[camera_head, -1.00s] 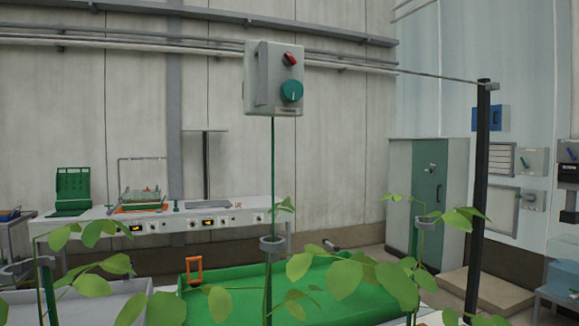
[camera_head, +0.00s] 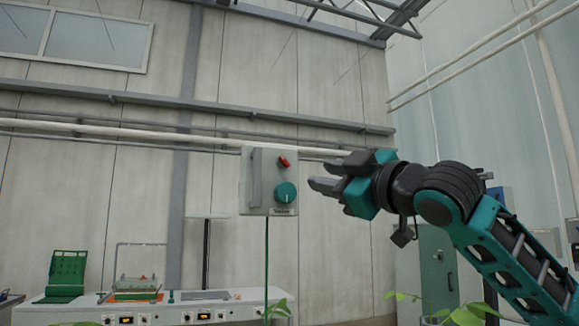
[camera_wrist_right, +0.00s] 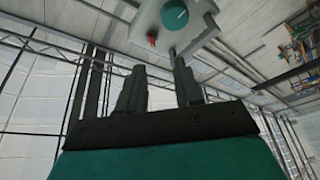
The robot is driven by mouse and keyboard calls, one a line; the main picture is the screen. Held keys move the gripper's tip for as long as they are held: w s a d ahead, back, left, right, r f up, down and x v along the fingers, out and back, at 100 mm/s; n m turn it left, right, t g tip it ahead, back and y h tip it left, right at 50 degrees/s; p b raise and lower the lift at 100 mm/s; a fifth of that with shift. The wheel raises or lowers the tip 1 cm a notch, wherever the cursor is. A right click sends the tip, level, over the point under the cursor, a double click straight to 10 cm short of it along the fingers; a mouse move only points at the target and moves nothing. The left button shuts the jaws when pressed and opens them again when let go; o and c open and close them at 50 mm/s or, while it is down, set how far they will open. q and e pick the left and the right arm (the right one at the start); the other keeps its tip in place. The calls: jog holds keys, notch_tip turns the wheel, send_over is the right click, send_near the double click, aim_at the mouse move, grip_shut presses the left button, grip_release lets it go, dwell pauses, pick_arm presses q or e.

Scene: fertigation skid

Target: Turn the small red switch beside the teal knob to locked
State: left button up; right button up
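A pale grey control box (camera_head: 246,202) hangs near the middle of the head view. On its face, a small red switch (camera_head: 284,162) sits above a round teal knob (camera_head: 286,192). The switch lever looks slanted; its marks are too small to read. My right gripper (camera_head: 320,174) is just right of the box in the picture, fingers pointing left, open and empty. In the right wrist view, the red switch (camera_wrist_right: 152,41) and teal knob (camera_wrist_right: 175,15) show beyond the two parted fingers (camera_wrist_right: 158,66). I see no contact with the switch. My left gripper is out of view.
A grey vertical bar (camera_head: 256,178) stands out on the box's left side. A thin green post (camera_head: 266,250) runs below the box. A white bench (camera_head: 170,309) with equipment stands at the back left. Plant leaves (camera_head: 466,314) rise at the bottom right.

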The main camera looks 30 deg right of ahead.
aim_at(286, 162)
jog(key=p+x, duration=0.1)
jog(key=x, duration=0.3)
jog(key=r+p+x, duration=0.1)
jog(key=x, duration=0.3)
jog(key=p+x, duration=0.1)
jog(key=x, duration=0.3)
jog(key=shift+s+d+r, duration=0.1)
jog(key=shift+d+r, duration=0.1)
jog(key=shift+d, duration=0.2)
jog(key=shift+c, duration=0.4)
grip_shut()
